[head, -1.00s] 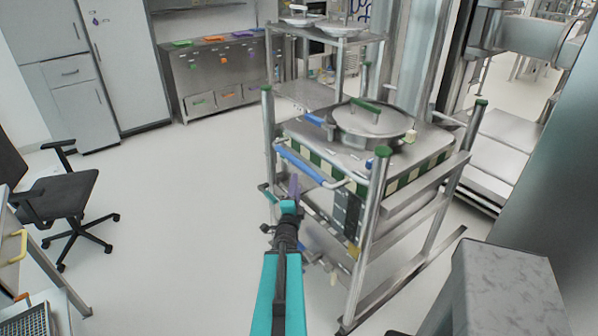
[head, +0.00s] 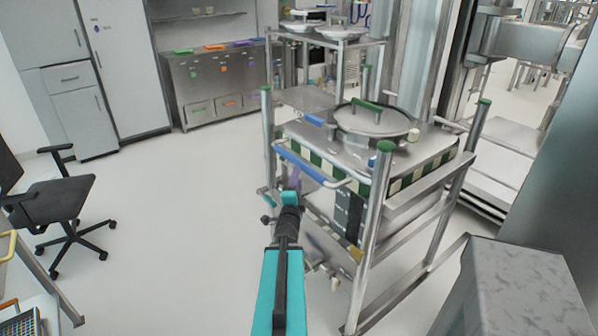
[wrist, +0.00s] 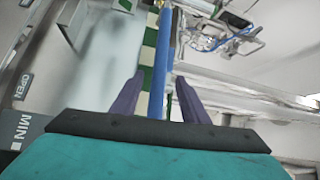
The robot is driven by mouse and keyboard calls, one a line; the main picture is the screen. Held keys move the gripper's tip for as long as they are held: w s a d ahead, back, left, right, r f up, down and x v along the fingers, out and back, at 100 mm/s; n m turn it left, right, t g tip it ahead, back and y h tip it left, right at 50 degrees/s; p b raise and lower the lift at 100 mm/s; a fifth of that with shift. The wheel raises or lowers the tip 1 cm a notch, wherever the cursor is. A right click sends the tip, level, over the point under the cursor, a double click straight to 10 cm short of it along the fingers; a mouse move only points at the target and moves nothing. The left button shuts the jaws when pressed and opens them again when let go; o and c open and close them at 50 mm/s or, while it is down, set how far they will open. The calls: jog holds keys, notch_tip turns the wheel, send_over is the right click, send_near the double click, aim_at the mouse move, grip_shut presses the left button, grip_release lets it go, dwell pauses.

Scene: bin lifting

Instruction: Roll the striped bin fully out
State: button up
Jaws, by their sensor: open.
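The striped bin (head: 430,165) has a green-and-white checked band and sits inside a metal frame with green-capped posts. A blue handle bar (head: 305,167) runs along its near side, and also shows in the wrist view (wrist: 161,50). My gripper (head: 294,177) is at this handle. In the wrist view its two purple fingers (wrist: 159,78) are open, one on each side of the blue bar. I cannot tell whether either finger touches it. A lidded pan (head: 372,122) with a green handle sits on top of the bin.
A metal frame (head: 375,230) encloses the bin, its posts close to my arm. A rack with pans (head: 333,33) stands behind. An office chair (head: 60,200) is at the left. The floor (head: 170,220) between chair and frame is clear.

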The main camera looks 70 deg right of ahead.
aim_at(300, 165)
jog(key=shift+p+x, duration=1.6)
jog(key=shift+x, duration=2.5)
grip_shut()
